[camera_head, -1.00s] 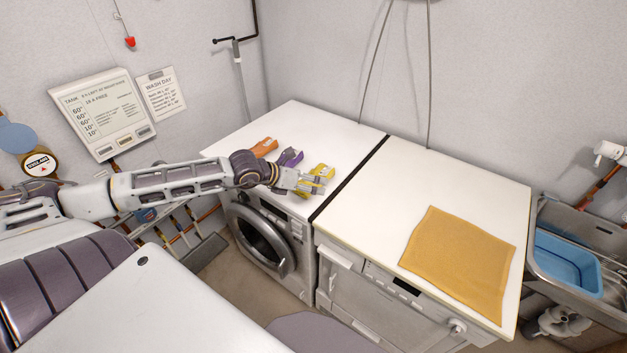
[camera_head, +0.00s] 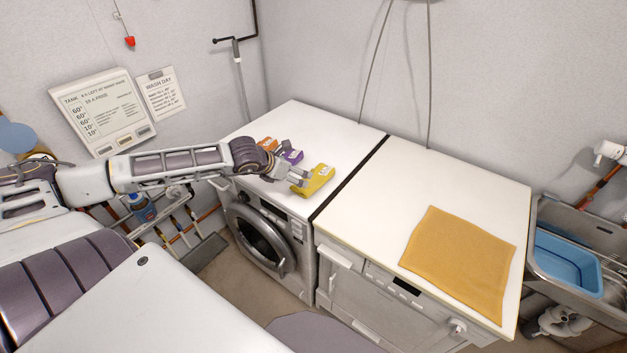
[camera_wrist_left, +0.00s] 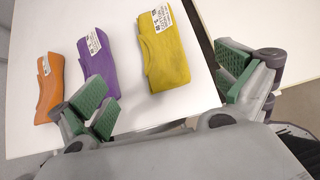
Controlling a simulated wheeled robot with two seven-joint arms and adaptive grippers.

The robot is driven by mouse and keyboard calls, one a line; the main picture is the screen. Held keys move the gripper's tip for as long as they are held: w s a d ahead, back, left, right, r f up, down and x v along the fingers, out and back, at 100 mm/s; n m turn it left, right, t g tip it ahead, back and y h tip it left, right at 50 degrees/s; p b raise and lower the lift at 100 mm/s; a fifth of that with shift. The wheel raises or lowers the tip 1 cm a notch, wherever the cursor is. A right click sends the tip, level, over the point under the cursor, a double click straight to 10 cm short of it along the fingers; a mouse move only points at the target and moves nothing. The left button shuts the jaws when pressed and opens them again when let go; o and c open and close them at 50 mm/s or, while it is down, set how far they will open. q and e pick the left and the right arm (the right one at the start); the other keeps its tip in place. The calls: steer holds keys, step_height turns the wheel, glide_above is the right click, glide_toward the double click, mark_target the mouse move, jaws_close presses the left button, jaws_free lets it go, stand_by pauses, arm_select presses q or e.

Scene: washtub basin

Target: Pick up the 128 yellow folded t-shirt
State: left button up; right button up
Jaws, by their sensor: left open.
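The yellow folded t-shirt (camera_head: 320,182) lies on the white top of the left machine, near its front right edge. A printed label shows on it in the left wrist view (camera_wrist_left: 167,58). My left gripper (camera_head: 298,180) is open and empty, just left of the yellow shirt and partly in front of its left end. In the left wrist view its green-padded fingers (camera_wrist_left: 166,88) are spread wide, with the yellow shirt beyond and between them. I cannot tell the gripper's exact height above the top. My right gripper is not in view.
A purple folded shirt (camera_wrist_left: 98,62) and an orange folded shirt (camera_wrist_left: 50,88) lie left of the yellow one. The left finger overlaps the purple shirt in view. An orange-yellow cloth (camera_head: 460,262) lies on the right machine. A blue basin (camera_head: 565,265) sits in the sink.

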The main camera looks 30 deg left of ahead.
mark_target(313, 179)
arm_select(q)
steer(key=shift+w+f, duration=0.35)
steer(key=shift+b+x, duration=0.65)
steer(key=shift+x, duration=0.2)
steer(key=shift+w+f, duration=0.3)
steer(key=shift+w, duration=0.1)
steer(key=shift+x, duration=2.3)
steer(key=shift+w+d+f+p, duration=0.1)
steer(key=shift+d+f+p, duration=0.1)
steer(key=shift+p, duration=0.1)
steer(key=shift+p+x, duration=0.4)
steer(key=shift+x, duration=2)
steer(key=shift+c, duration=0.3)
